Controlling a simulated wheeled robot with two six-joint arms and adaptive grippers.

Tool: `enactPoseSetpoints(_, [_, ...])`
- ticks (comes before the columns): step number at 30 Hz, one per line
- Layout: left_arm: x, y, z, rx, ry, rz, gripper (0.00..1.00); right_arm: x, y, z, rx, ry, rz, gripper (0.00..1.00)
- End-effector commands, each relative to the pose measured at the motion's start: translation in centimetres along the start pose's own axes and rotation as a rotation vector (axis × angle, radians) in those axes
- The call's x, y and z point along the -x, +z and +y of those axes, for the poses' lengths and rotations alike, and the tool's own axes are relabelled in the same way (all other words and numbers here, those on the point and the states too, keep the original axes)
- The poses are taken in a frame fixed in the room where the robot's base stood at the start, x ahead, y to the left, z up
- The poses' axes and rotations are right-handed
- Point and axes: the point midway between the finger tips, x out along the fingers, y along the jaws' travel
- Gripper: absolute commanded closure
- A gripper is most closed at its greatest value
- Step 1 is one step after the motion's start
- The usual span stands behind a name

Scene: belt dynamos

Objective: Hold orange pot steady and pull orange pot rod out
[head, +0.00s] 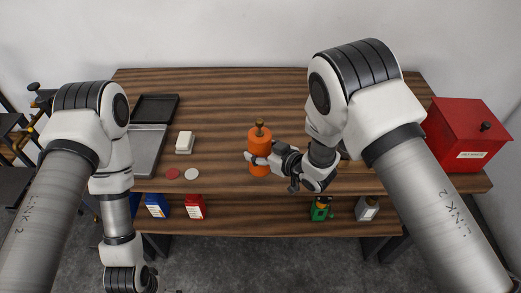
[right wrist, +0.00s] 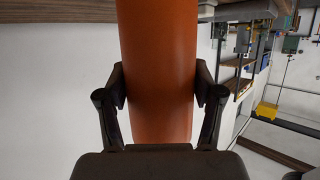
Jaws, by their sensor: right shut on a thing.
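The orange pot (head: 260,142) stands upright over the middle of the wooden table, with its rod (head: 259,126) sticking up from the top and ending in a brass-coloured knob. My right gripper (head: 258,160) comes from the right and is shut around the pot's body. In the right wrist view the orange pot (right wrist: 158,70) fills the space between the two dark fingers of the right gripper (right wrist: 160,92). I cannot tell whether the pot touches the table. My left arm hangs down at the left of the head view, away from the pot; its gripper is at the bottom edge, partly cut off (head: 143,281).
The wooden table (head: 225,95) is clear behind the pot. A dark tray (head: 157,107), a grey tray (head: 148,147), a white block (head: 185,142) and red and white discs (head: 192,174) lie left. A red box (head: 466,133) stands right. Small containers (head: 195,206) sit on the lower shelf.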

Motion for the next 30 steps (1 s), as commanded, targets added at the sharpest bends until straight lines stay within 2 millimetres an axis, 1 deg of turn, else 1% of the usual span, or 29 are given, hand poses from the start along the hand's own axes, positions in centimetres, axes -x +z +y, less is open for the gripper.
enactPoseSetpoints(5, [0.0,0.0,0.0,0.0,0.0,-0.001,0.06,0.0,-0.1,0.1,0.001,0.001,0.004,1.0])
enactPoseSetpoints(8, [-0.4,0.0,0.0,0.0,0.0,-0.001,0.06,-0.4,0.0,0.4,0.0,0.001,0.005,1.0])
enactPoseSetpoints(30, [-4.9,0.1,0.0,0.0,0.0,-0.001,0.06,-6.5,-0.3,6.0,0.002,0.001,0.006,1.0])
